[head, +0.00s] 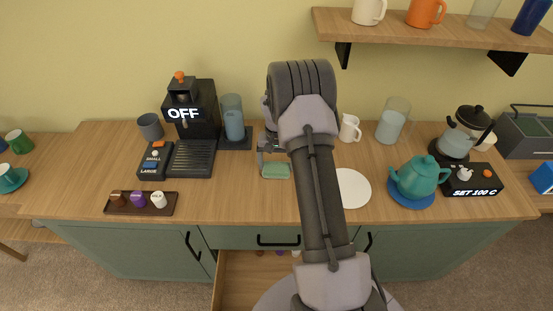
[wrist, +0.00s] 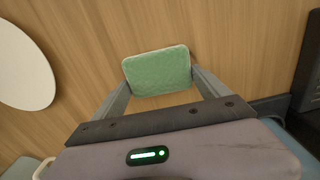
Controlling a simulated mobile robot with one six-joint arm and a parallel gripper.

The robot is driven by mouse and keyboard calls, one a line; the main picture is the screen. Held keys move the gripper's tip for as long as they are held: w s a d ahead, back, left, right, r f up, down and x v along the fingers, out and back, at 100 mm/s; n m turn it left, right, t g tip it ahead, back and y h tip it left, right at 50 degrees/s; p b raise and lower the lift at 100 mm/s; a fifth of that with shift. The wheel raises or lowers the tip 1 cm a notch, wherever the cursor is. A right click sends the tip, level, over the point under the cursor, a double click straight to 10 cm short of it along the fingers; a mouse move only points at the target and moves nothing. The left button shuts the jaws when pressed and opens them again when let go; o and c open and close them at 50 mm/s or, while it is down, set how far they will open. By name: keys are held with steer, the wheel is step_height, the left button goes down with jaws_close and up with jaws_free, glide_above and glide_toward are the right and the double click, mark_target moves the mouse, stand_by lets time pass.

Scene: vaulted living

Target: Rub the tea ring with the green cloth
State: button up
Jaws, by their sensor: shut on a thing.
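The green cloth (head: 276,171) is a small, flat, pale green pad near the middle of the wooden counter. My gripper (head: 268,163) is shut on it, with one finger at each side of the cloth (wrist: 158,71) in the wrist view. I cannot tell whether the cloth touches the counter or is just above it. No tea ring shows in either view; it may be hidden under the cloth or behind my arm.
A white round disc (head: 350,188) lies right of my arm. A teal teapot (head: 418,176) sits farther right. A coffee machine (head: 192,120) and a dark tray with small capsules (head: 141,203) stand left. An open drawer (head: 245,272) juts out below the counter.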

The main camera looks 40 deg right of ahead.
mark_target(270, 173)
steer(key=s+a, duration=0.2)
steer(key=shift+s, duration=0.4)
steer(key=shift+w+a+r, duration=0.1)
steer(key=shift+w+a, duration=0.65)
steer(key=shift+a, duration=0.05)
steer(key=w+d, duration=0.2)
steer(key=shift+w, duration=0.3)
steer(key=shift+w+d, duration=0.55)
steer(key=shift+w, duration=0.2)
steer(key=shift+w+d, duration=0.55)
steer(key=shift+w, duration=0.15)
steer(key=shift+w+d+f+b, duration=0.2)
steer(key=shift+w+d+b, duration=0.1)
steer(key=shift+w+d, duration=0.7)
steer(key=shift+w+r, duration=0.15)
steer(key=shift+w, duration=0.05)
steer(key=shift+s+a+f, duration=0.2)
steer(key=shift+s+a, duration=1)
steer(key=shift+s, duration=0.25)
steer(key=shift+s+a+r+b, duration=0.1)
steer(key=shift+s+a+b, duration=0.1)
steer(key=shift+s+a, duration=0.55)
steer(key=shift+s+a+r+b, duration=0.15)
steer(key=shift+s+a, duration=0.35)
steer(key=shift+s, duration=0.45)
steer(key=shift+s+a+f+b, duration=0.1)
steer(key=shift+s+a+b, duration=0.1)
steer(key=shift+s+a, duration=0.55)
steer(key=shift+d+r, duration=0.1)
